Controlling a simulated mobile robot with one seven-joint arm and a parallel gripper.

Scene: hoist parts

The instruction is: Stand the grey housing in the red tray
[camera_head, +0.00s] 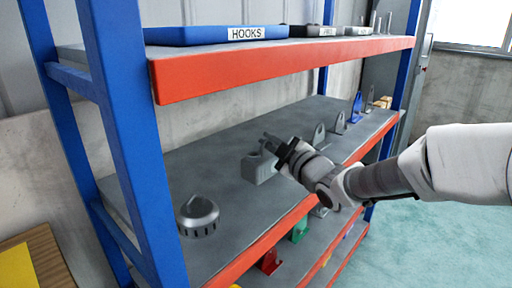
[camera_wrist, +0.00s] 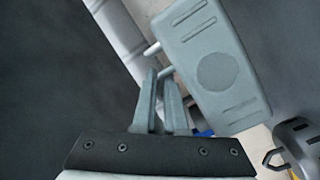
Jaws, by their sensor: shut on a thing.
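A grey housing (camera_head: 258,170) is on the middle shelf, just below and left of my gripper (camera_head: 268,142). In the wrist view a grey box-like body, which I take to be the housing (camera_wrist: 212,62), shows slots, a round patch and short pegs towards my fingertips. My gripper's two fingers (camera_wrist: 160,80) are close together, shut on what looks like a peg or edge of the housing. The exact contact is hard to see. I cannot tell whether the housing touches the shelf. I cannot make out a red tray.
A slotted round metal part (camera_head: 198,216) stands near the left end of the middle shelf (camera_head: 225,150). Several upright brackets (camera_head: 319,136) stand to the right. A blue HOOKS bin (camera_head: 215,36) is above. Red (camera_head: 269,262) and green (camera_head: 298,230) parts are below.

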